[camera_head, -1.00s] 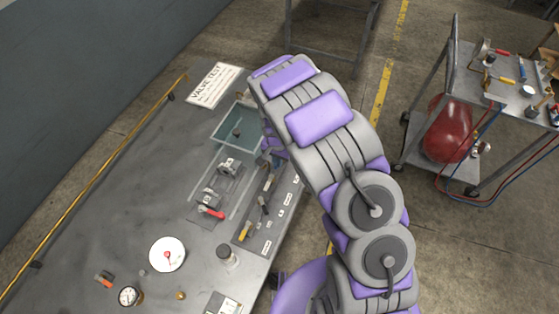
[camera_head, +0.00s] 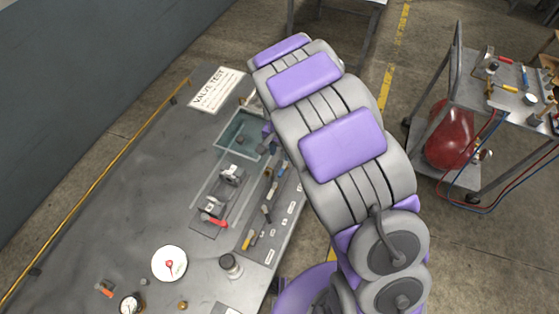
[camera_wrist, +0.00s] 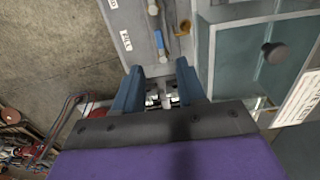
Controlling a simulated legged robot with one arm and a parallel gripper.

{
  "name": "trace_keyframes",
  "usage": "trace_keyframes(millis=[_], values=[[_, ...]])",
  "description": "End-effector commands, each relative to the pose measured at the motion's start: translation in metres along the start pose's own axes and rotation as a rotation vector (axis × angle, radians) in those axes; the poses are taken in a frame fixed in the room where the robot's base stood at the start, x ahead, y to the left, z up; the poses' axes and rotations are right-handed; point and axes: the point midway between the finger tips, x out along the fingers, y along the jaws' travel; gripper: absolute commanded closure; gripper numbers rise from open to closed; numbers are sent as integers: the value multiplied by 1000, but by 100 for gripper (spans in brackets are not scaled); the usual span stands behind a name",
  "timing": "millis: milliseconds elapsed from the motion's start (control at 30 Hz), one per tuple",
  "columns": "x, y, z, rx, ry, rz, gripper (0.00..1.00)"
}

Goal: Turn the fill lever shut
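My gripper (camera_wrist: 160,88) is open, its two blue fingers apart in the wrist view. Small bright metal parts show between and beyond the fingers; I cannot tell whether they touch. In the head view my arm hides most of the gripper, over the far right edge of the bench. A red-handled lever (camera_head: 214,221) sits on a small valve plate on the bench, clear of the gripper. A second metal valve fitting (camera_head: 231,174) stands beyond it, nearer the glass tank (camera_head: 222,142).
A cart (camera_head: 468,92) with a red tank (camera_head: 451,140) stands right, across open floor.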

Motion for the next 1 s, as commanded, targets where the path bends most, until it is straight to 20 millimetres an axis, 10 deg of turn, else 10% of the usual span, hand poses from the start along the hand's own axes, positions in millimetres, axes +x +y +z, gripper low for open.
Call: trace_keyframes(millis=[333,1000], values=[[-59,0,0,1,7,-4,60],[-68,1,0,1,8,-6,60]])
